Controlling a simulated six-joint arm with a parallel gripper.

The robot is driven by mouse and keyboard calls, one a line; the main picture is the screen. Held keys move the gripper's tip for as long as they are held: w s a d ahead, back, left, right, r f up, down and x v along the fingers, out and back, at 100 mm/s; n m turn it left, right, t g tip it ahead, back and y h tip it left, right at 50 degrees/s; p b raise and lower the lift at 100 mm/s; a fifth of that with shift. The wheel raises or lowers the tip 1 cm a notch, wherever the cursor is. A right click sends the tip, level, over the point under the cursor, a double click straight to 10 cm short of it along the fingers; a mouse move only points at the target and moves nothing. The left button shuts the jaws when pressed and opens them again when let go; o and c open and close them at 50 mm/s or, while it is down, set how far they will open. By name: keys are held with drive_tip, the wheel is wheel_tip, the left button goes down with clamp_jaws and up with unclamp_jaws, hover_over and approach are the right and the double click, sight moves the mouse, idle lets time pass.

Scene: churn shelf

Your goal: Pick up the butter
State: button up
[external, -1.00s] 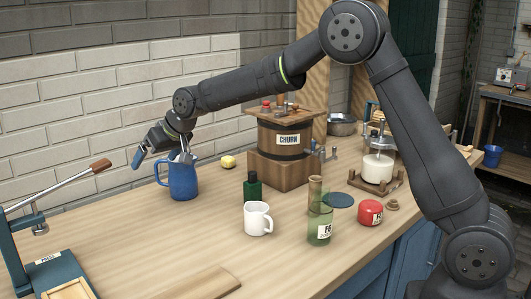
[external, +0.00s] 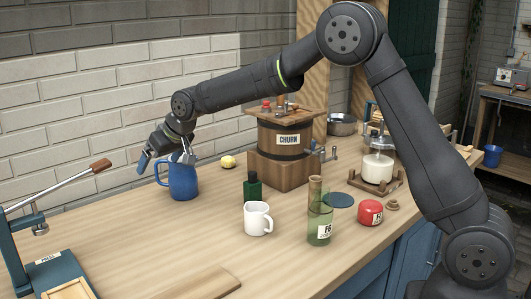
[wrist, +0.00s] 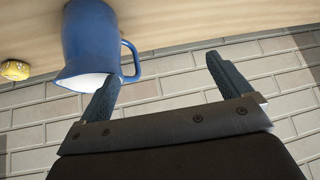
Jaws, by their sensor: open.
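The butter (external: 228,161) is a small pale yellow lump on the bench near the brick wall, right of the blue jug. A yellow lump at the left edge of the wrist view (wrist: 15,70) looks like the same piece. My gripper (external: 166,160) is open and empty at the blue jug (external: 183,180), away from the butter. In the wrist view my gripper (wrist: 165,80) has one finger overlapping the jug's mouth and the other beyond its handle. I cannot tell whether a finger touches the jug (wrist: 88,35).
The wooden churn (external: 287,140) stands right of the butter. The press (external: 50,270) is at the left.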

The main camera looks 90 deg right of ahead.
drive_tip(key=shift+f, duration=0.15)
drive_tip(key=c, duration=0.4)
wheel_tip(320, 180, up, 10)
drive_tip(key=r, duration=0.1)
drive_tip(key=m+g+h, duration=0.1)
drive_tip(key=m+g, duration=0.7)
drive_tip(key=m, duration=0.8)
hover_over(229, 157)
drive_tip(key=w+a, duration=0.2)
drive_tip(key=a, duration=0.5)
drive_tip(key=shift+f, duration=3.4)
drive_tip(key=x, duration=1.1)
drive_tip(key=shift+d+f, duration=0.2)
drive_tip(key=shift+f, duration=0.1)
drive_tip(key=shift+w+x, duration=0.15)
drive_tip(key=shift+x, duration=1.2)
drive_tip(key=shift+w+x, duration=0.15)
drive_tip(key=shift+x, duration=1.2)
